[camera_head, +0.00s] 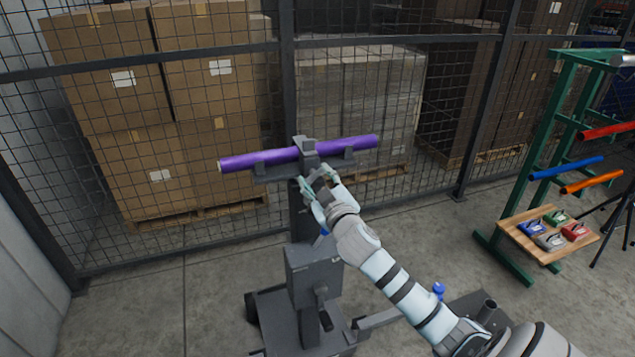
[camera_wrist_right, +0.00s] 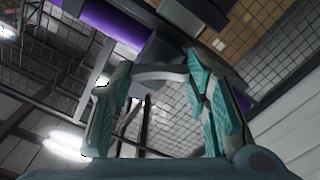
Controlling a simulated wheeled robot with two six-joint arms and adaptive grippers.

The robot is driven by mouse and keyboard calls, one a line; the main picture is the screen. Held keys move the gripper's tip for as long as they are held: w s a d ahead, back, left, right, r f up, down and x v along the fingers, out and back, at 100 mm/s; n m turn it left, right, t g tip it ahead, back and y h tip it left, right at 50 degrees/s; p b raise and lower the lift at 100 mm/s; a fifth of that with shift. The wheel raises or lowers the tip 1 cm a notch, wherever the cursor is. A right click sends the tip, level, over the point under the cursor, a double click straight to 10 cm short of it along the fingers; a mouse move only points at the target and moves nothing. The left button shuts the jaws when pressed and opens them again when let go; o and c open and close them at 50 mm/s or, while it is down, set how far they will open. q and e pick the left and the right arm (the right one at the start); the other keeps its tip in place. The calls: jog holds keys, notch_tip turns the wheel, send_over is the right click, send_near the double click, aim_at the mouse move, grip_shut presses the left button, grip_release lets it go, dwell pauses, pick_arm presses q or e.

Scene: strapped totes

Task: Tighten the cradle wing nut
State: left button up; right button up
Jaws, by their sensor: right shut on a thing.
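A purple tube (camera_head: 340,145) lies across a dark grey cradle (camera_head: 270,175) on top of a grey stand, with a block-like clamp (camera_head: 305,147) over its middle. The tube also shows in the wrist view (camera_wrist_right: 110,22). My right gripper (camera_head: 318,183) is at the front of the cradle, just below the clamp. In the wrist view my right gripper (camera_wrist_right: 155,90) has a teal-padded finger on each side of a grey curved piece, the wing nut (camera_wrist_right: 160,73), and is shut on it. In the head view the fingers mostly hide the nut. My left gripper is out of view.
A wire mesh fence (camera_head: 225,110) stands close behind the cradle, with stacked cartons (camera_head: 115,85) beyond it. On the right, a green rack (camera_head: 545,130) holds coloured tubes and a wooden shelf (camera_head: 535,247) with small coloured items. The floor at left is clear.

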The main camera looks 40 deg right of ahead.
jog(key=m+b, duration=0.1)
jog(key=m, duration=0.3)
jog(key=m+b, duration=0.1)
jog(key=m, duration=0.3)
jog(key=m+b, duration=0.1)
jog(key=m, duration=0.3)
jog(key=shift+f, duration=0.25)
jog(key=m+b, duration=0.2)
jog(key=m, duration=0.4)
jog(key=shift+m+b, duration=0.8)
jog(key=shift+m, duration=1.9)
jog(key=shift+r, duration=0.1)
jog(key=o, duration=1.2)
jog(key=shift+c, duration=0.2)
jog(key=shift+r, duration=0.1)
jog(key=shift+s, duration=0.1)
